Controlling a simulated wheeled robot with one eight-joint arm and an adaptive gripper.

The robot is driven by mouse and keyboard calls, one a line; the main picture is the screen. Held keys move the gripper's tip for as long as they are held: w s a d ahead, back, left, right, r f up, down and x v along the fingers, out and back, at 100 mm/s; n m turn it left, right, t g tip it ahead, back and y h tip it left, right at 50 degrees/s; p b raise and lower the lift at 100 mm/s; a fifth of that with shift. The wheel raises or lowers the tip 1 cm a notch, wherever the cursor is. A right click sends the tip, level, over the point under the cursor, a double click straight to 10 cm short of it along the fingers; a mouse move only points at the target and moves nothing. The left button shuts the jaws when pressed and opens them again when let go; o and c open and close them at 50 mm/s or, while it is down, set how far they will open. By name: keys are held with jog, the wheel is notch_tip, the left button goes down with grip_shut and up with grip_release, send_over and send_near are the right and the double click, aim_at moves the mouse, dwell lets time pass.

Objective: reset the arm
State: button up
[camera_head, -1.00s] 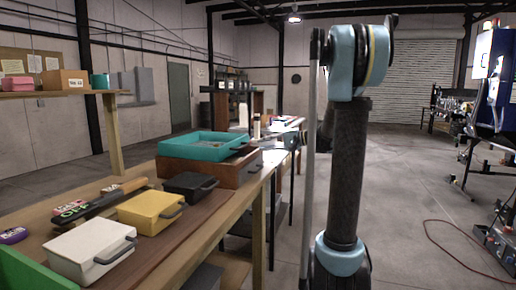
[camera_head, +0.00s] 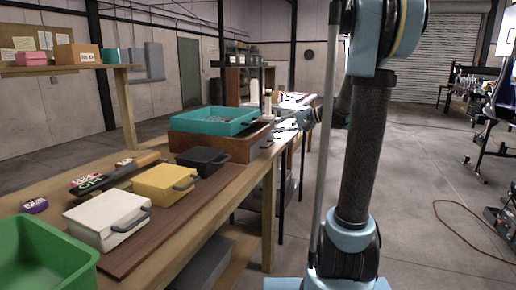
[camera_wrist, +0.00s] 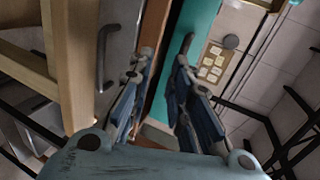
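My arm stands upright at the right of the head view, beside the workbench. My gripper (camera_head: 302,118) points left, near the right end of the brown wooden box (camera_head: 262,143). In the wrist view my gripper (camera_wrist: 162,75) has its two blue fingers apart with nothing held between them. Beyond them the teal tray (camera_wrist: 194,25) and a strip of brown wood show. The tray (camera_head: 212,121) rests on the brown box in the head view.
White (camera_head: 108,216), yellow (camera_head: 165,184) and black (camera_head: 202,160) handled boxes line a brown board on the bench (camera_head: 262,180). A green bin (camera_head: 45,250) stands at the near left. A shelf (camera_head: 70,70) is behind. Open floor (camera_head: 420,210) lies to the right.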

jog(key=s+d+f+n+h, duration=0.1)
jog(key=s+d+f+h, duration=0.3)
jog(key=s+f, duration=0.4)
jog(key=s+d+f+n+g+h, duration=0.1)
jog(key=s+d+f+h, duration=0.4)
jog(key=s, duration=0.9)
jog(key=s+d+f+n+g+h, duration=0.1)
jog(key=s+d+f+h, duration=0.3)
jog(key=s+f, duration=0.6)
jog(key=shift+s+d+f+n, duration=0.4)
jog(key=shift+s+d, duration=0.35)
jog(key=shift+s, duration=0.05)
jog(key=shift+w+f, duration=0.2)
jog(key=shift+w, duration=0.25)
